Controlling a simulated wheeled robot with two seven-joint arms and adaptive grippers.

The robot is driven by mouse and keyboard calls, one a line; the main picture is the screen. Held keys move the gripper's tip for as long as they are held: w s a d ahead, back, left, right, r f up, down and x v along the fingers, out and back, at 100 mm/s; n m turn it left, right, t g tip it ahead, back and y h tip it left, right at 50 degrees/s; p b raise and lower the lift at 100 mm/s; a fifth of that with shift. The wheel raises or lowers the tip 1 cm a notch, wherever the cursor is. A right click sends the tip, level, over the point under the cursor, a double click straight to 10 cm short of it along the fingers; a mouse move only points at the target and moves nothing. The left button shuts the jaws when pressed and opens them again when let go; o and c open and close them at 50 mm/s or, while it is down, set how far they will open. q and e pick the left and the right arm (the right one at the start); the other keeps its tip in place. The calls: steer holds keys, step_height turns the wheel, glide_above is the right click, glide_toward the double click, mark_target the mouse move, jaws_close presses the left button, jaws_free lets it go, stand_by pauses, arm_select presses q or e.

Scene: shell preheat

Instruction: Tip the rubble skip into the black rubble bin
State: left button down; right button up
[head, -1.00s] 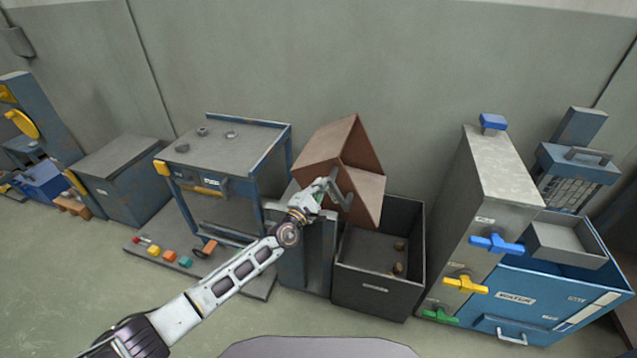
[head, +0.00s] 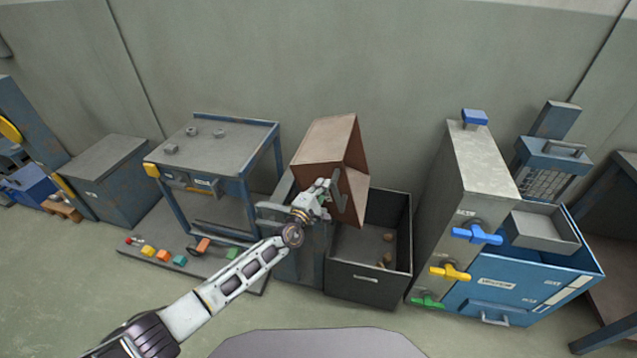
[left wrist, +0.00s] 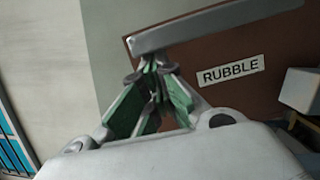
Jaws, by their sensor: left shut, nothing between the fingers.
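The brown rubble skip (head: 323,142) is tilted towards the right, above the left edge of the black rubble bin (head: 365,288). A few brown lumps lie in the bin. My left gripper (head: 326,190) is at the skip's front side, by its grey handle. In the left wrist view the gripper's green-padded fingers (left wrist: 152,72) are together, with nothing seen between them, just under the grey handle bar (left wrist: 205,25). The skip's face with its RUBBLE label (left wrist: 230,71) is right behind. Whether the fingers touch the bar I cannot tell. My right gripper is out of view.
A grey-topped workbench (head: 215,140) stands left of the skip, with coloured blocks on a low platform. A grey cabinet (head: 480,165) with coloured valve handles and a blue container (head: 520,285) stand right of the bin.

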mark_target(335, 192)
arm_select(q)
steer(key=d+m+p, duration=0.1)
steer(key=d, duration=0.1)
steer(key=s+d+m+p, duration=0.1)
steer(key=d, duration=0.1)
steer(key=shift+s+f, duration=0.15)
steer(key=shift+f, duration=0.05)
steer(key=shift+d+f+p, duration=0.1)
steer(key=shift+d+p, duration=0.25)
steer(key=shift+p, duration=0.05)
steer(key=shift+s+d+f+m+g, duration=0.15)
steer(key=shift+d+m, duration=0.1)
steer(key=shift+d, duration=0.05)
steer(key=shift+s+d+f+m+g, duration=0.1)
steer(key=shift+d+m+g, duration=0.05)
steer(key=shift+d+m, duration=0.15)
steer(key=shift+s+d+f+p, duration=0.15)
steer(key=shift+d+f+p, duration=0.1)
steer(key=shift+d, duration=0.2)
steer(key=shift+s+d+f+p, duration=0.1)
steer(key=shift+d+f+p, duration=0.1)
steer(key=shift+d, duration=0.25)
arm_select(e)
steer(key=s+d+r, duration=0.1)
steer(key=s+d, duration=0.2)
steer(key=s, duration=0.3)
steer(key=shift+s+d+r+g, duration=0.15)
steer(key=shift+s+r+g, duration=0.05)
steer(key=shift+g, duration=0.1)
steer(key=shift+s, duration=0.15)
